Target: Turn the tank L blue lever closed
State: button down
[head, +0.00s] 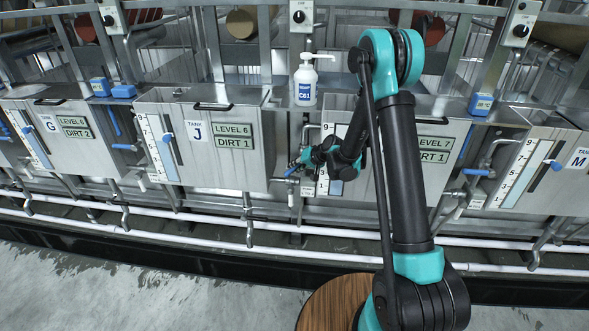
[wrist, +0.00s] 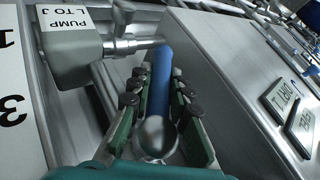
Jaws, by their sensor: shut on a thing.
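The blue lever (wrist: 161,72) runs up the middle of the wrist view, with a round metal piece at its near end. My gripper (wrist: 158,108) has its fingers on both sides of the lever and is shut on it. In the head view my gripper (head: 318,158) is low at the left front edge of the tank with the "LEVEL 7 DIRT 1" sign (head: 435,149). A bit of blue lever (head: 293,169) shows left of the fingers there. My arm hides part of this tank's front, and its letter cannot be read.
A grey box labelled "PUMP L TO J" (wrist: 75,45) is close beside the lever at upper left. Tank J (head: 200,140) stands to the left, tank M (head: 545,165) to the right. A white pump bottle (head: 305,85) stands on the ledge above. White pipes (head: 190,238) run below.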

jog(key=c, duration=1.4)
grip_release()
jog(key=v, duration=1.2)
jog(key=shift+w, duration=0.1)
jog(key=shift+c, duration=0.2)
